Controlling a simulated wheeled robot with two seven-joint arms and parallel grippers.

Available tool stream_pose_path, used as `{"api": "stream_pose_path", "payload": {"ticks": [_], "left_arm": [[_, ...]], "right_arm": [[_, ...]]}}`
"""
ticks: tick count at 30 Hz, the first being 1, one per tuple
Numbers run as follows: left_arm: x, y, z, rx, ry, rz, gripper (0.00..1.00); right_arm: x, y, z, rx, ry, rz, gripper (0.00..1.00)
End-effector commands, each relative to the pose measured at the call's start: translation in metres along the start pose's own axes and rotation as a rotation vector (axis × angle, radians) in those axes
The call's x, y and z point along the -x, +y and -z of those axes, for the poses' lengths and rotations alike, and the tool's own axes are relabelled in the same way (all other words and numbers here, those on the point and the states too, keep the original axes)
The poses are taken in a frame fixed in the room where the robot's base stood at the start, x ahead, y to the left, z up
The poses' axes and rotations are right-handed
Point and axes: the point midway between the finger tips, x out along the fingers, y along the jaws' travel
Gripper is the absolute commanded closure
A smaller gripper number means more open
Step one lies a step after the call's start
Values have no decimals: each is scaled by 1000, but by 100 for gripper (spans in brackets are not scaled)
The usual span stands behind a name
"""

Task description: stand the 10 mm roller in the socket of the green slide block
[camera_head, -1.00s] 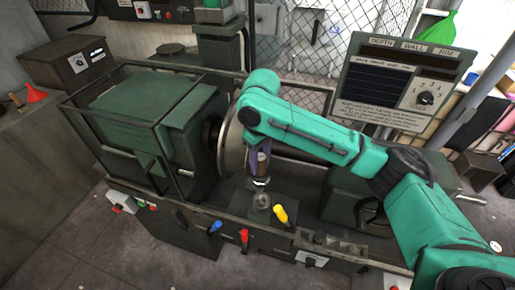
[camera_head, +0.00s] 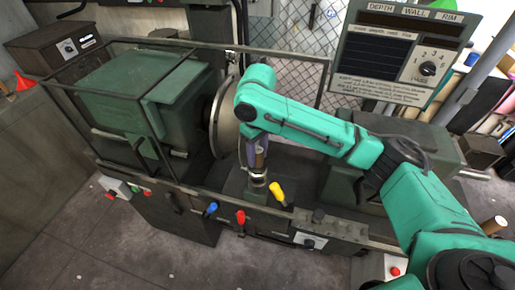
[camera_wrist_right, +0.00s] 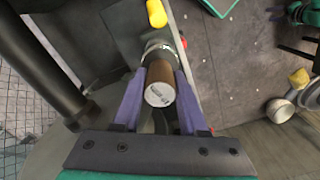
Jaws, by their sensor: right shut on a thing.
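My right gripper (camera_head: 258,164) points down over the front of the machine. Its two purple fingers are shut on a brown roller with a pale, marked end face (camera_wrist_right: 159,95). The roller also shows between the fingers in the head view (camera_head: 260,157). Its lower end meets a silvery ring-like socket (camera_wrist_right: 158,48), also in the head view (camera_head: 257,181), on the slide block (camera_head: 258,194). The roller looks about upright. I cannot tell how deep it sits, as the fingers and roller hide the socket's inside. My left gripper is not in view.
A yellow knob (camera_head: 276,190) stands just right of the block. Red (camera_head: 240,216) and blue (camera_head: 211,208) knobs are in front. The large round plate (camera_head: 224,125) is close on the left. A sign panel (camera_head: 400,50) rises behind. A pale-topped cylinder (camera_head: 494,225) is at far right.

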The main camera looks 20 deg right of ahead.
Motion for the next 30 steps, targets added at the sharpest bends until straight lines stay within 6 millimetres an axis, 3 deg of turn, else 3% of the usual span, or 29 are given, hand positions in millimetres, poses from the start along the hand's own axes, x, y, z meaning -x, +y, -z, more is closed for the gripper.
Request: {"api": "stream_pose_path", "payload": {"ticks": [29,30], "left_arm": [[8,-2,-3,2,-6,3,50],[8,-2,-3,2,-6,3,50]], "right_arm": [[-10,0,1,1,2,-1,100],[-10,0,1,1,2,-1,43]]}}
